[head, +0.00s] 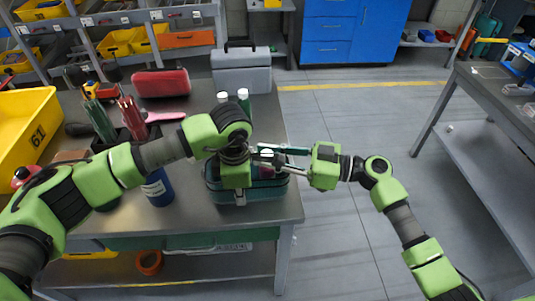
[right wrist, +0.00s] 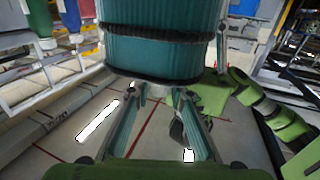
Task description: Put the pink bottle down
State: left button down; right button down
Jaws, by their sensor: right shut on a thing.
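My right gripper (head: 268,153) reaches in from the right over the teal basket (head: 275,190) on the workbench. It is shut on the pink bottle (head: 265,171), of which a white top and a small pink patch show in the head view. The fingers and basket hide most of the bottle. In the right wrist view the fingers of the right gripper (right wrist: 163,95) are close to the dark-banded teal wall of the basket (right wrist: 160,50). My left gripper (head: 239,195) points down at the basket's front side. Its fingertips are too small to read.
Two white-capped bottles (head: 233,97) stand behind the basket. A blue bottle (head: 158,190) stands to its left. A grey case (head: 241,75), a red case (head: 160,83) and a yellow bin (head: 28,125) are farther off. Open floor lies right of the workbench.

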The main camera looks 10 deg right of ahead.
jog(key=c, duration=1.8)
grip_release()
jog(key=shift+c, duration=0.2)
jog(key=v, duration=1.2)
pick_arm(q)
jog(key=c, duration=2.7)
grip_release()
jog(key=shift+c, duration=0.2)
jog(key=o, duration=0.6)
jog(key=shift+c, duration=0.2)
